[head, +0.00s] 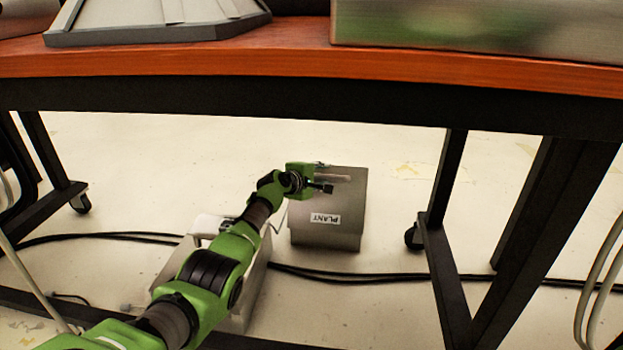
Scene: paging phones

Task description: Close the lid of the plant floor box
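The plant floor box (345,240) is a grey box on the floor under the table, with a white label reading PLANT that appears turned around. Its grey lid (350,205) looks flat over the top, but I cannot tell whether it is fully shut. A pale bar (340,178) shows near the far part of the lid. My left gripper (324,177) is over the lid's far left part, its fingers apart beside the bar. I cannot tell if it touches the lid or bar. My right gripper is not in view.
An orange-topped table (270,62) with a black frame spans above, and its wheeled leg (440,240) stands right of the box. Another pale grey box (250,290) is partly behind my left arm. Black cables (400,277) cross the floor.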

